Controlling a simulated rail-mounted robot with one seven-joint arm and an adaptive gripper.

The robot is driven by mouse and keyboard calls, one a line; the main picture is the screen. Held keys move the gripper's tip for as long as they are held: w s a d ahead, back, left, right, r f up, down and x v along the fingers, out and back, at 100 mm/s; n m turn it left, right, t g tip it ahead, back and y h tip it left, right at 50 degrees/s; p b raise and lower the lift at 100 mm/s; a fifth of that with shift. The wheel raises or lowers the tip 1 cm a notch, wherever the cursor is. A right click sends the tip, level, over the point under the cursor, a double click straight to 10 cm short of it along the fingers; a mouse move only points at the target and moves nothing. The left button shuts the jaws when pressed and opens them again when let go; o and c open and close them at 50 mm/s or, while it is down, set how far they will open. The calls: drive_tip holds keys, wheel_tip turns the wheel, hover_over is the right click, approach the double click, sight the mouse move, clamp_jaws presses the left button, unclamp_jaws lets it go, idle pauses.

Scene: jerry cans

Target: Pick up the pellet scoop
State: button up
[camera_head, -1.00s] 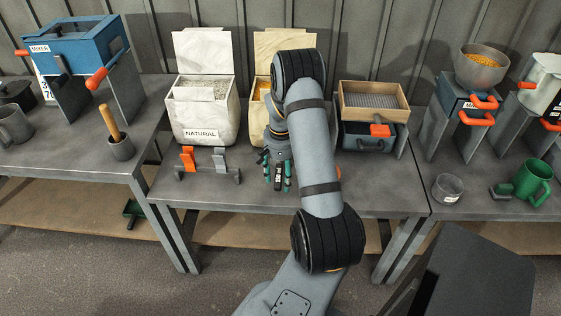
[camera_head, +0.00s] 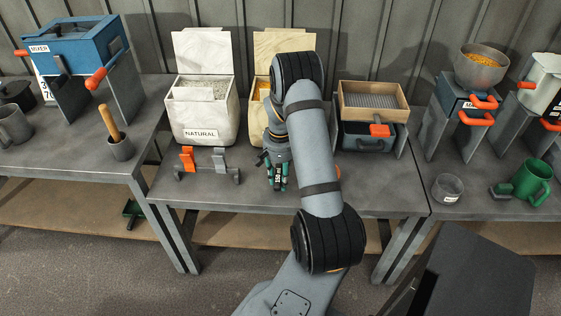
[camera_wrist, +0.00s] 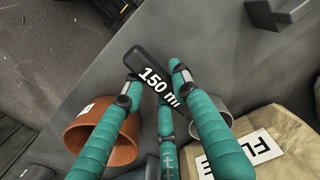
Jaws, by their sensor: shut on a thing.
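The pellet scoop shows as a black handle (camera_wrist: 148,65) marked "150 m" in the wrist view, and as a dark labelled strip (camera_head: 278,174) in the head view. My gripper (camera_head: 277,180) has teal fingers and is at the front of the middle table. Its fingers (camera_wrist: 158,85) are shut on the handle from both sides, with a third finger below. The scoop's bowl is not clearly seen. A grey round vessel (camera_wrist: 216,106) shows behind the right finger; I cannot tell whether it belongs to the scoop.
A copper-coloured cup (camera_wrist: 80,137) is close beside the left finger. A stand with an orange upright (camera_head: 188,158) is left of my gripper. The "NATURAL" bin (camera_head: 203,120) and a pale sack (camera_wrist: 270,150) are behind. A wooden sieve box (camera_head: 374,100) stands right.

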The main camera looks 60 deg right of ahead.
clamp_jaws()
